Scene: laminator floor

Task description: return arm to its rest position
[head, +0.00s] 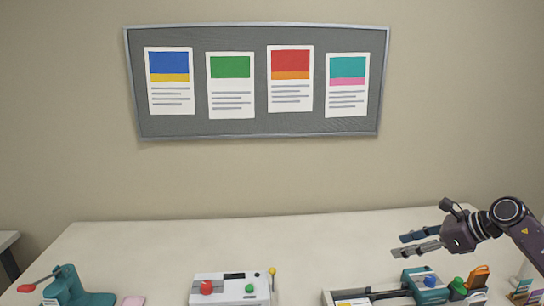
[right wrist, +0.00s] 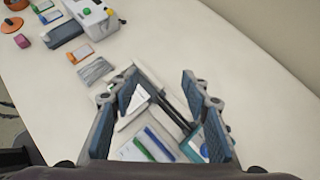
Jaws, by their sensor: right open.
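My right gripper (head: 418,243) is in the head view at the right, above the table and over a long tray-like device with dark rails (head: 372,294). Its fingers point left and are apart, with nothing between them. In the right wrist view the same gripper (right wrist: 160,112) shows two open fingers with blue-grey pads. Below and between them lie the dark rails and a white piece with green and blue strips (right wrist: 150,146). My left gripper does not show in the head view.
The pale table (head: 200,240) is clear along its back. A white device with a red knob (head: 230,288) stands at the front middle, and a teal tool with a red-tipped lever (head: 70,288) at the left. A grey board with several posters (head: 258,125) hangs on the wall.

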